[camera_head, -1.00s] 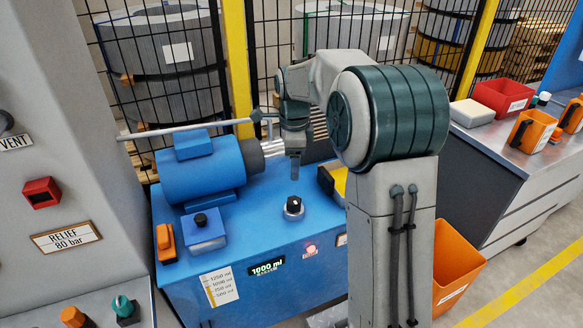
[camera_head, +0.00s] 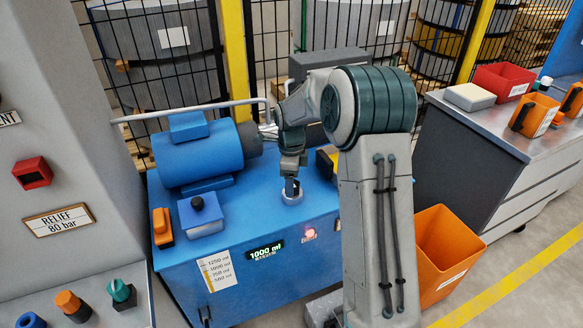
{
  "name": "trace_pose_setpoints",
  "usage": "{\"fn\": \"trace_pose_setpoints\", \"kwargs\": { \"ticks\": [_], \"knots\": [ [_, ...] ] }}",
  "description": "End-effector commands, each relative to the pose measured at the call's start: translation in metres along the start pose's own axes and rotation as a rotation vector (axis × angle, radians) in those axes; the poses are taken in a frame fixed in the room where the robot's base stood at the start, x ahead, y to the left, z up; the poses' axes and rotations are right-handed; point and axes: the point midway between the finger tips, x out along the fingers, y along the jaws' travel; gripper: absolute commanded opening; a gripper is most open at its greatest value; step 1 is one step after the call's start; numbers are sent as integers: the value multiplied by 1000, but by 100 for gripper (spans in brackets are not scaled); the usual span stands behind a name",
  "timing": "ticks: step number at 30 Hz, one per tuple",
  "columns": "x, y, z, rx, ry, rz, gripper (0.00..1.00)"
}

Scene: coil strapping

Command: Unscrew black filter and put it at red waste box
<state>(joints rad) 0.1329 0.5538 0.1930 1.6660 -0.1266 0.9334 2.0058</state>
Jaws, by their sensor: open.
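My gripper (camera_head: 291,183) points down over the top of the blue tank (camera_head: 262,222), at a small round fitting with a light metal collar (camera_head: 292,197). The gripper is open, with its fingers at the dark top of this fitting, which looks like the black filter. The fingers hide most of the dark part, and I cannot tell whether they touch it. The red box (camera_head: 503,80) stands at the back of the grey bench on the right, with a white label on its front.
A blue motor (camera_head: 200,160) and a blue box with a black knob (camera_head: 200,215) stand left of the gripper. A yellow and black item (camera_head: 327,163) is close on its right. An orange bin (camera_head: 445,255) stands on the floor; orange holders (camera_head: 535,115) sit on the bench.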

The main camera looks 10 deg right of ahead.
Motion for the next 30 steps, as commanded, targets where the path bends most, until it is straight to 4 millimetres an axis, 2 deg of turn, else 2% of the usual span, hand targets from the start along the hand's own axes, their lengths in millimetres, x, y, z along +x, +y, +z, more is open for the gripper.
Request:
{"fn": "trace_pose_setpoints", "kwargs": {
  "ticks": [5,14,19,21,22,25,30],
  "knots": [
    [13,0,0,1,-1,1,63],
    [14,0,1,0,-1,1,63],
    [14,0,0,0,-1,1,16],
    [14,0,0,-1,-1,1,14],
    [14,0,0,-1,-1,0,29],
    [14,0,0,-1,-1,0,1],
    [13,1,0,-55,-1,1,1]
  ]
}}
